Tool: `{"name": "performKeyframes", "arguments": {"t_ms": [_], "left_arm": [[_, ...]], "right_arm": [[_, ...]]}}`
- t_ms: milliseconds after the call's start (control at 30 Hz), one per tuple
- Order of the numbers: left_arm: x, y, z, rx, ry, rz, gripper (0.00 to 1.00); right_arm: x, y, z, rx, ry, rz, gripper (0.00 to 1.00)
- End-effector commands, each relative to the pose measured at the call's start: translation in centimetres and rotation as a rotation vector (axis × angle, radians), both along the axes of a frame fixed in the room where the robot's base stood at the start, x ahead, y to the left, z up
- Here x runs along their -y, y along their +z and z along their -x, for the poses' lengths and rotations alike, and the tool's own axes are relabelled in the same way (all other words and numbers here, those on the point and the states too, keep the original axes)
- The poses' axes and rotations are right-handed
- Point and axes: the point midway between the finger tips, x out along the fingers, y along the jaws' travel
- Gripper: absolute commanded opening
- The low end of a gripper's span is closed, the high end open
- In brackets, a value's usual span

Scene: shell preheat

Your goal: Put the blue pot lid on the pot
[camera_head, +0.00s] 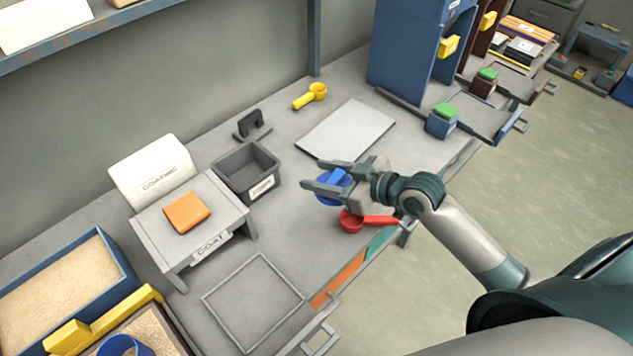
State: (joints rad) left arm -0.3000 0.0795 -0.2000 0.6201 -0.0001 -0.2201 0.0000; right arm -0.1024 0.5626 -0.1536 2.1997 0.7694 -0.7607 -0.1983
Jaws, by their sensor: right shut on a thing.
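My right gripper (318,175) reaches in from the right over the front part of the grey bench. Its fingers are closed on a small round blue thing (331,190), which they partly hide. I cannot tell whether this is the pot lid. A red round scoop (351,222) with a long handle lies just below the gripper in the picture. A blue ring-shaped rim (124,346) shows at the bottom left, cut off by the picture edge. I see nothing that is clearly a pot. My left gripper is not in view.
A grey bin (246,172), a stand with an orange block (187,212) and a flat grey plate (346,131) are on the bench (285,225). A yellow scoop (311,96) lies at the back. A blue cabinet (408,50) stands at the back right.

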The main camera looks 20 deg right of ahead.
Motion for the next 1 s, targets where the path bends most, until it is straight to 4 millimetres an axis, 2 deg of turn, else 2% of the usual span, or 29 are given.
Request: {"name": "performKeyframes", "arguments": {"t_ms": [33,200,400,567,1000], "left_arm": [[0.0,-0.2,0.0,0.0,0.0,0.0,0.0],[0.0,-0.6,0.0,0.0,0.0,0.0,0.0],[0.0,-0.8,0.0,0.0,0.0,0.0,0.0],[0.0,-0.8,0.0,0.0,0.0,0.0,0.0],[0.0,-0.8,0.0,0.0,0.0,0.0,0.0]], "right_arm": [[0.2,1.3,0.0,0.006,0.032,0.001,0.24],[0.0,5.3,1.4,0.007,0.168,0.003,0.24],[-0.4,8.5,3.3,0.004,0.3,0.003,0.24],[-0.6,9.4,4.1,0.0,0.342,0.002,0.24],[-0.6,9.4,4.1,-0.001,0.343,0.0,0.24]]}}
